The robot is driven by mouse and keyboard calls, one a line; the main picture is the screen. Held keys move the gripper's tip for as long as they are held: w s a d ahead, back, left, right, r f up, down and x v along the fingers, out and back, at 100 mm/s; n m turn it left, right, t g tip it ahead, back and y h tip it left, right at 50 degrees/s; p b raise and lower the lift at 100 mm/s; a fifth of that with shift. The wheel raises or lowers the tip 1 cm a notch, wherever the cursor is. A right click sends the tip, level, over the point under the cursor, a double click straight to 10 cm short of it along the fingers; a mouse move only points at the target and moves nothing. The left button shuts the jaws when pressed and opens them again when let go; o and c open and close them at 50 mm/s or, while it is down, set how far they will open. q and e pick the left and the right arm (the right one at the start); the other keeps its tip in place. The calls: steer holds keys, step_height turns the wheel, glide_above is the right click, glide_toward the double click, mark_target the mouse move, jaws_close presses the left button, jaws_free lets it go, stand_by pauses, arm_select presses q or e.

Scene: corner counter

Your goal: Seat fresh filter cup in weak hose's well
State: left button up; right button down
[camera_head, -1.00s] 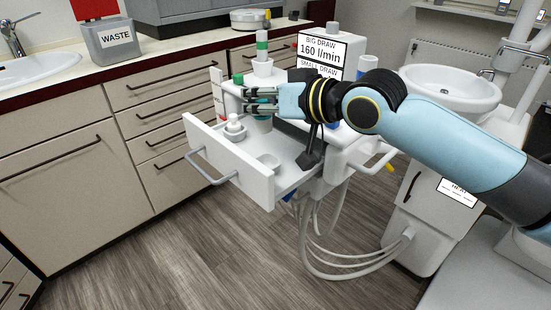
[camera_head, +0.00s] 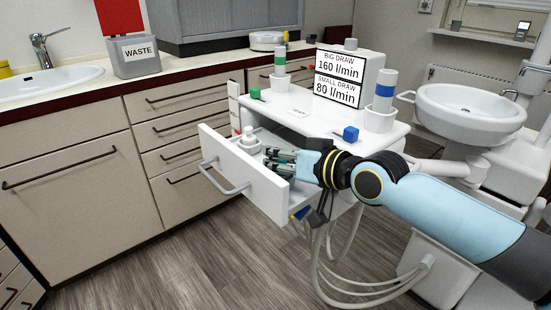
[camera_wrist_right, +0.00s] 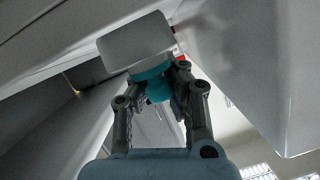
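My right gripper (camera_head: 283,160) is down in the pulled-out white drawer (camera_head: 240,178). In the right wrist view (camera_wrist_right: 160,100) its fingers close on the teal part of a white-and-teal cup (camera_wrist_right: 138,42), apparently the filter cup. Whether the cup touches the drawer floor cannot be told. A white knobbed piece (camera_head: 249,142) stands in the drawer to the left of the fingers. My left gripper is not in view.
White hoses (camera_head: 345,270) hang below. A waste bin (camera_head: 132,52) stands on the counter.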

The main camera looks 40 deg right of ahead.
steer(key=shift+f, duration=0.2)
steer(key=c, duration=1.5)
jaws_free()
steer(key=shift+r, duration=0.15)
steer(key=shift+s+r, duration=0.15)
steer(key=p+v, duration=0.7)
steer(key=v, duration=0.4)
steer(key=shift+s+d+p, duration=0.1)
steer(key=shift+s+p, duration=0.2)
steer(key=shift+s, duration=0.05)
